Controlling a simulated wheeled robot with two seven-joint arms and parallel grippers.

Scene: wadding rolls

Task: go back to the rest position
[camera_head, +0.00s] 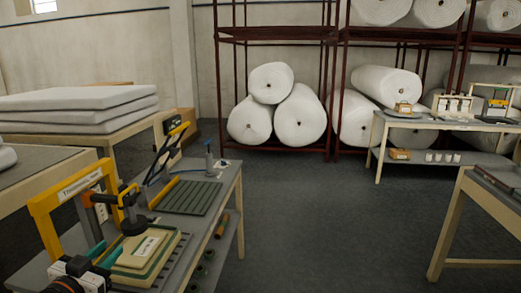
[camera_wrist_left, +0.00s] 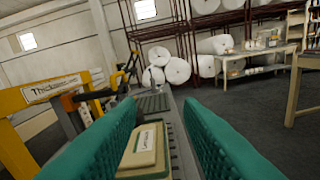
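My left gripper (camera_head: 104,254) is at the lower left of the head view, close to a labelled stack of pads (camera_head: 148,250). In the left wrist view its two teal fingers (camera_wrist_left: 160,112) stand wide apart with nothing held between them. The stack (camera_wrist_left: 143,150) shows in the gap, beyond and below the fingers. It lies on a dark slatted plate on the workbench (camera_head: 228,185). My right gripper is in neither view.
A yellow thickness gauge frame (camera_head: 45,215) stands at the left of my gripper, its dark measuring head (camera_head: 133,222) close by. A green ribbed plate (camera_head: 188,197) lies farther along the bench. Open floor (camera_head: 310,220) lies to the right, before racks of white rolls (camera_head: 300,115).

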